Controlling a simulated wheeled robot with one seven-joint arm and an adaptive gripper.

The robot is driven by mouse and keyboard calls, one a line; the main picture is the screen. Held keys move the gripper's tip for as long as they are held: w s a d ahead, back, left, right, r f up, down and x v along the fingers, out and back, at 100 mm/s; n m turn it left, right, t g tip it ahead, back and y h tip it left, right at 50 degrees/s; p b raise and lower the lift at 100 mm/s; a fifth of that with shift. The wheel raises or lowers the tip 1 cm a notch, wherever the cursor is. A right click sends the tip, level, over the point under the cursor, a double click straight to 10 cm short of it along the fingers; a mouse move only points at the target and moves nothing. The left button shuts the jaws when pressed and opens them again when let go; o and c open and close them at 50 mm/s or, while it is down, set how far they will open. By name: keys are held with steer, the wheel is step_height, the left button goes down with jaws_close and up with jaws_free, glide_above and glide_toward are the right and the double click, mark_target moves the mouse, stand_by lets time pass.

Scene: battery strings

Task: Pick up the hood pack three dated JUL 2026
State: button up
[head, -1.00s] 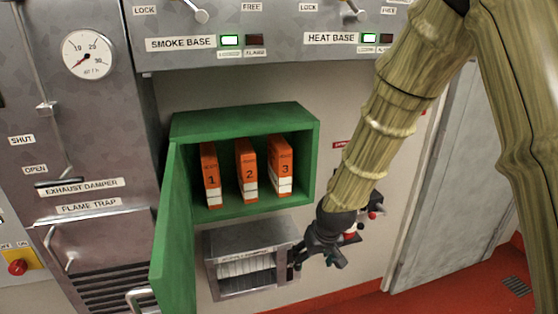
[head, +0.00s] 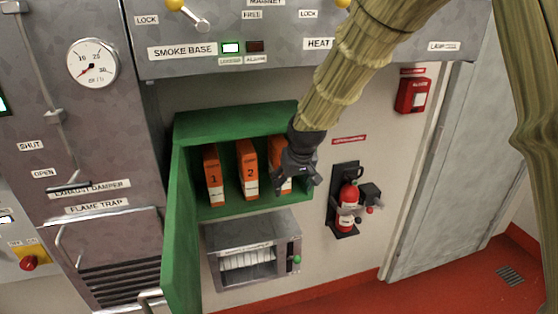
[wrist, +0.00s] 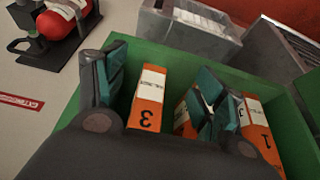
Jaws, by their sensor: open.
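Pack 3 is an orange box with a white label and a black "3" in the wrist view (wrist: 149,98). In the head view only part of pack 3 (head: 275,153) shows beside my gripper (head: 299,182). The date on its label is too small to read. My gripper (wrist: 155,85) is open in the wrist view, one finger on each side of pack 3, above and in front of it. I cannot tell if the fingers reach around it. Pack 2 (head: 248,172) and pack 1 (head: 213,176) stand left of it in the green cabinet (head: 240,118).
The cabinet's open door (head: 181,235) juts out at the left. A grey metal box (head: 225,238) hangs below the cabinet. A red fire extinguisher (head: 348,205) hangs on the wall to the right. The wall panel (head: 290,62) overhangs above.

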steer(key=w, duration=0.1)
steer(key=w+a+p, duration=0.1)
steer(key=w, duration=0.3)
steer(key=shift+w+a+p, duration=0.25)
steer(key=shift+a+p, duration=0.15)
steer(key=shift+w+f, duration=0.1)
steer(key=shift+f, duration=0.5)
steer(key=shift+r, duration=0.1)
steer(key=c, duration=1.5)
steer(key=shift+c, duration=0.2)
